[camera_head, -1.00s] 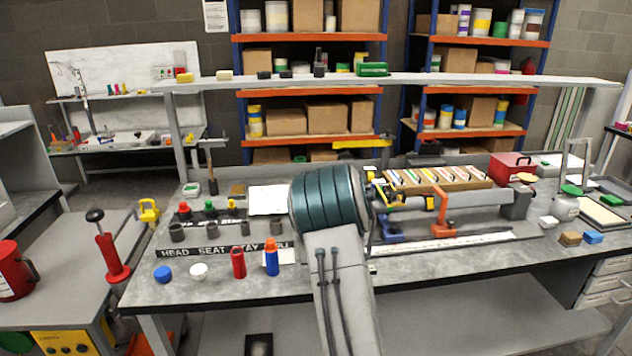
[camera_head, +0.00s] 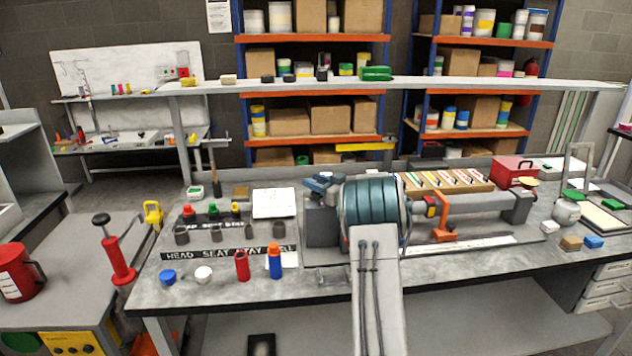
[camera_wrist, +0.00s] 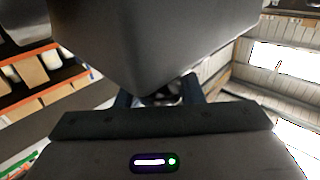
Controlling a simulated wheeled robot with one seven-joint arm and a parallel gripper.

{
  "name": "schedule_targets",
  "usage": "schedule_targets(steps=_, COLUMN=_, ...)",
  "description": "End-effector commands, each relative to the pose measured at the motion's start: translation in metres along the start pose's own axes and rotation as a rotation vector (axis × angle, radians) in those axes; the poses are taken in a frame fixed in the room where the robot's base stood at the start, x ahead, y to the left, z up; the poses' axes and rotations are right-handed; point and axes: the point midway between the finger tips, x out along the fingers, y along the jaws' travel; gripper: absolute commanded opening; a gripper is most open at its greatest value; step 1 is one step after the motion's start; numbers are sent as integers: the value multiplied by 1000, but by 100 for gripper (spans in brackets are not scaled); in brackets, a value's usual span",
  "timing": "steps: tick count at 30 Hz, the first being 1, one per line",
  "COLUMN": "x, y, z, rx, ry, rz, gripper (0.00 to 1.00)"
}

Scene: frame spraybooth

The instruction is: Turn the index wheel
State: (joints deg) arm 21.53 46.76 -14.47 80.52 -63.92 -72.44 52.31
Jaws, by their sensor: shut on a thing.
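The fixture on the bench has a grey block-shaped head (camera_head: 322,226) at its left end and a grey cylinder (camera_head: 478,203) to the right. My arm stands in front of the fixture and hides its middle. In the wrist view my gripper (camera_wrist: 160,97) has its two dark fingers closed in on a small dark part, which I take to be the index wheel (camera_wrist: 163,98). Most of that part is hidden, so its turn cannot be read. A large grey block fills the top of the wrist view, close beyond the fingers. In the head view my gripper is not clearly visible.
An orange clamp (camera_head: 444,224) stands by the cylinder. Bottles, a blue-and-orange one (camera_head: 275,262) and a red one (camera_head: 242,266), stand at the front left of the bench. A red box (camera_head: 513,174) is at the back right. The front right bench top is mostly clear.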

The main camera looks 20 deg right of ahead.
Motion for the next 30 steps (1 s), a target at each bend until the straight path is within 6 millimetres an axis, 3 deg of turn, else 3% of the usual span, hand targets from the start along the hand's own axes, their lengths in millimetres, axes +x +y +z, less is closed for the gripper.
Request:
schedule_targets(steps=7, x=1, y=0, z=-1, rx=-1, ry=3, rz=0, gripper=11)
schedule_targets(steps=8, x=1, y=0, z=-1, rx=-1, ry=3, rz=0, gripper=37)
schedule_targets(steps=10, x=1, y=0, z=-1, rx=-1, ry=2, rz=0, gripper=56)
schedule_targets(steps=22, x=-8, y=1, z=0, rx=-1, ry=1, rz=4, gripper=56)
schedule_targets(steps=30, x=-62, y=2, z=2, rx=-1, ry=1, rz=7, gripper=56)
